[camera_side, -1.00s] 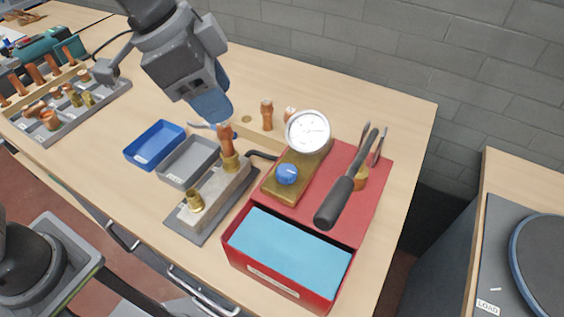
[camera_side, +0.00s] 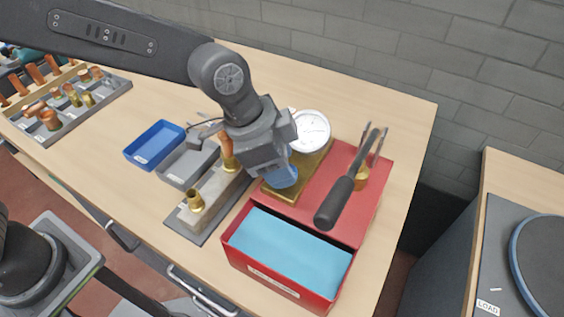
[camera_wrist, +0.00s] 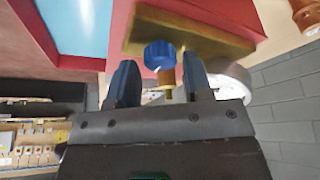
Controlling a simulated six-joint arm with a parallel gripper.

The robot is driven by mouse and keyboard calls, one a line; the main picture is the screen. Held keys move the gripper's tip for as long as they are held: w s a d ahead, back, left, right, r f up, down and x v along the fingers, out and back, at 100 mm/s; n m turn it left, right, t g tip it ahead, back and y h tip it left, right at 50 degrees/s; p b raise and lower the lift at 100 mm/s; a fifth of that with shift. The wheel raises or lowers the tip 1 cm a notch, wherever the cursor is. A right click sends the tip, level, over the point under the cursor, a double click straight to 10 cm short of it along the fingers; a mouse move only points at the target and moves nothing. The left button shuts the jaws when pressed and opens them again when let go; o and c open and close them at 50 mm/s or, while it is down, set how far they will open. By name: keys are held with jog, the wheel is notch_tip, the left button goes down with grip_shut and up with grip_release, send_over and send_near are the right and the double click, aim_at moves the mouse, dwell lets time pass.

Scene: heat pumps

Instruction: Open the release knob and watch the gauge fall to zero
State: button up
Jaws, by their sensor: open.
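The blue release knob (camera_wrist: 160,55) sits on a brass block (camera_wrist: 190,30) in the wrist view, between and just beyond my open fingers. My gripper (camera_wrist: 160,82) is open, one finger on each side of the knob's line, and I see no contact. In the side view my gripper (camera_side: 280,172) is over the brass block (camera_side: 318,160) and hides the knob. The round white gauge (camera_side: 310,131) stands at the block's far end; its reading is too small to tell. In the wrist view the gauge (camera_wrist: 235,80) is partly hidden behind a finger.
A black-handled pump lever (camera_side: 345,195) rises over the red base (camera_side: 325,195) to the right. A red box with a blue pad (camera_side: 285,250) is in front. A fixture with brass fittings (camera_side: 208,205) and grey and blue trays (camera_side: 153,146) lie left.

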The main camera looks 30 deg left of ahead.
jog(key=shift+w+d+f, duration=0.1)
jog(key=shift+d+f, duration=0.05)
jog(key=shift+f, duration=0.35)
jog(key=c, duration=0.6)
jog(key=shift+c, duration=0.2)
